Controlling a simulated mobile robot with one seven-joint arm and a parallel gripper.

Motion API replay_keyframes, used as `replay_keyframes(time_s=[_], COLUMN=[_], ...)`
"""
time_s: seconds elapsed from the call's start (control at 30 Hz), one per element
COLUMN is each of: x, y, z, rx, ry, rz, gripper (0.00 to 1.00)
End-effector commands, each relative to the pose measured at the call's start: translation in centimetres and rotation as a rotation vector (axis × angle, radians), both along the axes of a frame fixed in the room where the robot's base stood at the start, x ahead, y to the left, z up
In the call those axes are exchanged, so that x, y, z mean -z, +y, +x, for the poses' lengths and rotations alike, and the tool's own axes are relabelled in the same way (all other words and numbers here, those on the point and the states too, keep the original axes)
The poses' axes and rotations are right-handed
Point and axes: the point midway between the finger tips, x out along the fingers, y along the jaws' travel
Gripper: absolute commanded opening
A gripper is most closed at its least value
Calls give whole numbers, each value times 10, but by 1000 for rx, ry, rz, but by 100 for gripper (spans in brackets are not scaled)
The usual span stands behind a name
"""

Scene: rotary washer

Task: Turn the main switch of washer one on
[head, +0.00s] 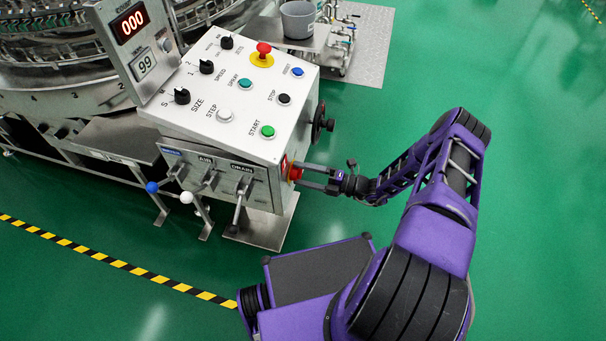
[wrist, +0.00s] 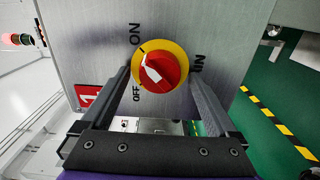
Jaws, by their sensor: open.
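The main switch is a red rotary knob on a yellow disc, seen in the wrist view (wrist: 161,71). It sits on a grey metal panel face (wrist: 225,30) with ON and OFF labels on its left side. A white pointer mark on the knob points to the upper left, between the two labels. A red plate with a "1" (wrist: 88,97) is beside it. In the head view the switch (head: 294,173) shows edge-on at the box's right side. My gripper (head: 306,176) is open, its fingers on either side of the knob; whether they touch it is unclear.
The control box (head: 235,95) carries several buttons and knobs on top. A black handwheel (head: 322,124) sticks out from its side behind my gripper. Levers with blue and white ball ends (head: 187,197) stand in front. Green floor to the right is clear.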

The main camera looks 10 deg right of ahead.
Motion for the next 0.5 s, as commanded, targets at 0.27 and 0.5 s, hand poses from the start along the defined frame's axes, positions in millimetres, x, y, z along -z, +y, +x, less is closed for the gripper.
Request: replay_keyframes(time_s=[0.27,0.5], x=[0,0], y=[-15,-62], z=[-7,-35], rx=[2,3], ry=[-1,-1], rz=[-2,-3], gripper=[95,95])
